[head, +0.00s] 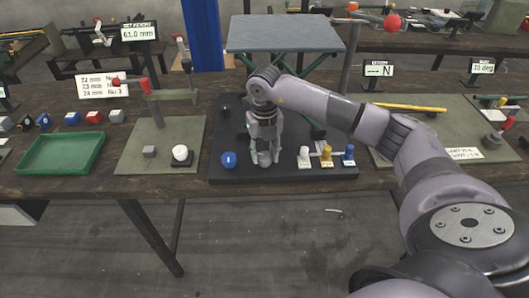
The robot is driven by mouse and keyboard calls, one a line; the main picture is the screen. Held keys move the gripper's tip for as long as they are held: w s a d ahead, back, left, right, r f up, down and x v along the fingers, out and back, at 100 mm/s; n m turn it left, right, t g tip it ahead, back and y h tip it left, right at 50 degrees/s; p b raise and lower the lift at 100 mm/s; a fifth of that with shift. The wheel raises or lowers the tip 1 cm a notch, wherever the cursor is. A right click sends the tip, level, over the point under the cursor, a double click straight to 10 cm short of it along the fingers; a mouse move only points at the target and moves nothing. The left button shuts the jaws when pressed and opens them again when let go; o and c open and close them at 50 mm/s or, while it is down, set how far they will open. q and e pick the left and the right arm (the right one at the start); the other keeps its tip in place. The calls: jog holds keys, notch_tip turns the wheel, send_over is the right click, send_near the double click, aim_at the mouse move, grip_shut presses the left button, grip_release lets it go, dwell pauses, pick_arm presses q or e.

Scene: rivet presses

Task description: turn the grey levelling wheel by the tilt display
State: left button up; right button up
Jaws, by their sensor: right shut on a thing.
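My right gripper (265,158) points down over the black base plate (222,178) in the middle of the bench. Its fingers are shut on a small grey thing low on the plate, which looks like the grey levelling wheel (264,158); the fingers and wrist hide most of it. A blue knob (229,159) sits on the same plate just left of the gripper. A display reading in degrees (482,67) stands at the back right; I cannot tell its digits surely. My left gripper is not in view.
A grey platform (287,33) on green legs stands behind my gripper. White, yellow and blue small posts (327,155) stand right of it. A green tray (62,153) and a mat with a white knob (181,153) lie left.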

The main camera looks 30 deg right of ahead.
aim_at(264, 155)
jog(key=shift+m, duration=0.7)
jog(key=o, duration=1.2)
notch_tip(264, 155, up, 12)
dwell(0.3)
